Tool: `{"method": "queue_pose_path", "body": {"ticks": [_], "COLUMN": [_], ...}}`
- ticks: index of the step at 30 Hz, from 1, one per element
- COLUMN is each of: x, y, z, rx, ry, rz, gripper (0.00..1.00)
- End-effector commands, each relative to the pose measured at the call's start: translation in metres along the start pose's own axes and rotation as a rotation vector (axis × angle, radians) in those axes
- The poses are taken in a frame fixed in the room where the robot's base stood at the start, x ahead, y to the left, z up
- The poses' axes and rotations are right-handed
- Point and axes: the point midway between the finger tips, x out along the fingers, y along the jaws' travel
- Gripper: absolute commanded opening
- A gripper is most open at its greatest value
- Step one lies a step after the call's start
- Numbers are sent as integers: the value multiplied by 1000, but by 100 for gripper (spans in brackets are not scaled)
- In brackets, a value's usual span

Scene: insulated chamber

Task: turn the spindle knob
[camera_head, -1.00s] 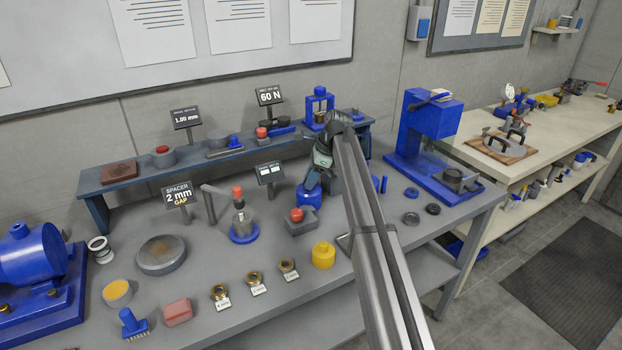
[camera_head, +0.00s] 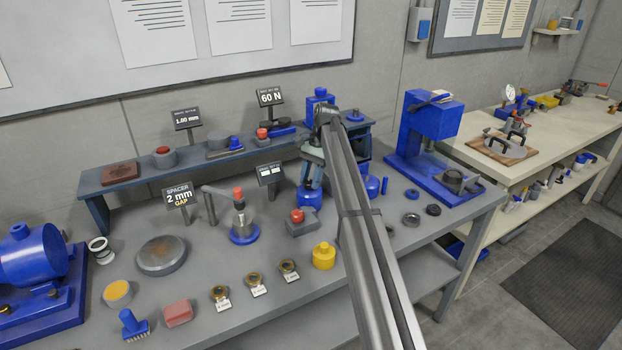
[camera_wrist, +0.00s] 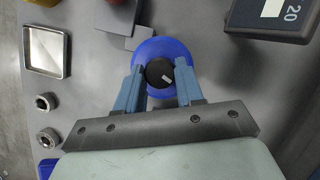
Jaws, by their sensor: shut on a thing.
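The spindle knob (camera_wrist: 158,72) is a round black knob with a white mark, seen from above in the wrist view. It sits in the middle of a round blue body (camera_wrist: 160,46), which shows in the head view as a blue cylinder (camera_head: 309,197) on the bench. My gripper (camera_wrist: 159,72) has its two blue-grey fingers on opposite sides of the knob, shut on it.
A small display (camera_head: 269,173) stands behind and left of the cylinder. A grey block with a red knob (camera_head: 299,220) and a yellow weight (camera_head: 323,256) are close in front. A raised shelf (camera_head: 215,165) runs behind. A square metal tray (camera_wrist: 47,52) lies nearby.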

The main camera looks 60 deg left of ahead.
Motion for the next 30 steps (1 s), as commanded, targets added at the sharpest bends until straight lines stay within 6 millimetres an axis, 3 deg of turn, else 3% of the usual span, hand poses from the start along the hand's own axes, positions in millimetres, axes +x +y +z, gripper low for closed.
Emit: {"method": "queue_pose_path", "body": {"ticks": [10,26,27,30], "x": [0,1,1,1], "y": [-1,-2,-2,-2], "z": [-1,-1,-1,-1], "rx": [-126,-148,-148,-148], "ry": [6,7,7,7], "rz": [48,56,56,56], "gripper": [7,7,39,48]}}
